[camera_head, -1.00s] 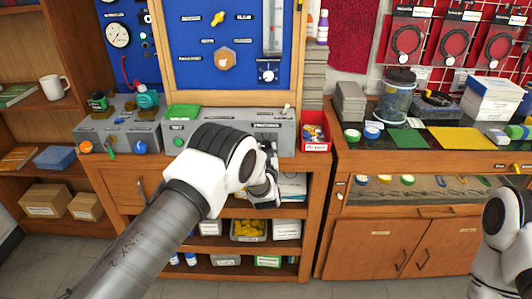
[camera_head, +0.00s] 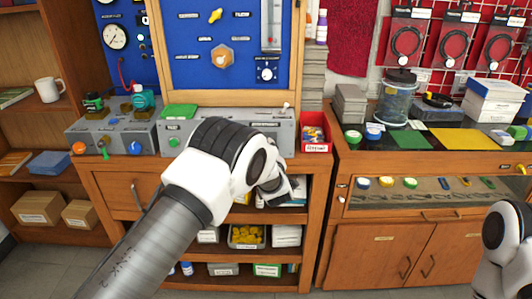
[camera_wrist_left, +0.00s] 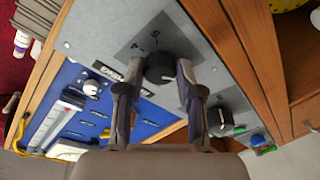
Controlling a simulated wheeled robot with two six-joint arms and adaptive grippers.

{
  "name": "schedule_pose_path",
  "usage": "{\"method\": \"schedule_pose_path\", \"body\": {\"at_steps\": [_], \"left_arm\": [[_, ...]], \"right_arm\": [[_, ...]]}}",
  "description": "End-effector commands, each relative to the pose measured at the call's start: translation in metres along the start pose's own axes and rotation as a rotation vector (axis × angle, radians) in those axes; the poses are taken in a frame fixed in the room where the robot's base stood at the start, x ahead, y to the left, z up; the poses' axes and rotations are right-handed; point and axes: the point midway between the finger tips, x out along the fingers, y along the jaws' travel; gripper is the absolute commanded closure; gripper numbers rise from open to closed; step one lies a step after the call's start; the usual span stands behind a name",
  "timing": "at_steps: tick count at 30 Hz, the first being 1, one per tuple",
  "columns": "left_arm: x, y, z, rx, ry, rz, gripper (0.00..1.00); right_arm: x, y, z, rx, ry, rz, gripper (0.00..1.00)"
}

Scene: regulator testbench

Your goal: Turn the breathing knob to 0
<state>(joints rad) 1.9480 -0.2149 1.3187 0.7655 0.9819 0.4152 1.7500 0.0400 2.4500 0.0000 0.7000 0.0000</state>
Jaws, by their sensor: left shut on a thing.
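A round black knob (camera_wrist_left: 160,68) sits on a dark square plate with scale marks on the grey panel (camera_wrist_left: 105,30). My left gripper (camera_wrist_left: 157,80) is shut on this knob, with one finger on each side of it. A label (camera_wrist_left: 108,70) beside the plate is partly hidden by a finger, and I cannot read the knob's exact setting. In the head view, the grey box (camera_head: 225,122) stands on the wooden bench, and my left gripper (camera_head: 272,188) is in front of it; my arm hides the knob there. My right arm shows at the right edge, but its gripper is out of view.
A second black knob (camera_wrist_left: 220,120) and a green button (camera_wrist_left: 265,150) are on the same panel. The blue board (camera_head: 185,60) rises behind the box. A red bin (camera_head: 315,132) stands at the box's right end. Shelves with bins lie below.

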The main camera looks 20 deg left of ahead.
Motion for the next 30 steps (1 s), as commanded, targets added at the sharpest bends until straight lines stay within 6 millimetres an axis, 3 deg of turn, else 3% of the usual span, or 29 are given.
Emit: {"method": "schedule_pose_path", "body": {"at_steps": [17,18,19,30], "left_arm": [[0.0002,0.0008,-0.0005,-0.037,0.000,-0.007,0.98],[0.0002,0.0008,-0.0005,-0.036,0.000,-0.007,0.49],[0.0002,0.0008,-0.0005,-0.036,0.000,-0.007,0.39],[-0.0045,0.0011,0.0001,-0.035,-0.001,-0.006,0.38]], "right_arm": [[0.0020,0.0000,0.0000,0.000,0.000,0.000,1.00],[0.0020,0.0000,0.0000,0.000,0.000,0.000,1.00],[0.0020,0.0000,0.0000,0.000,0.000,0.000,1.00],[0.0020,0.0000,0.0000,0.000,0.000,0.000,1.00]]}}
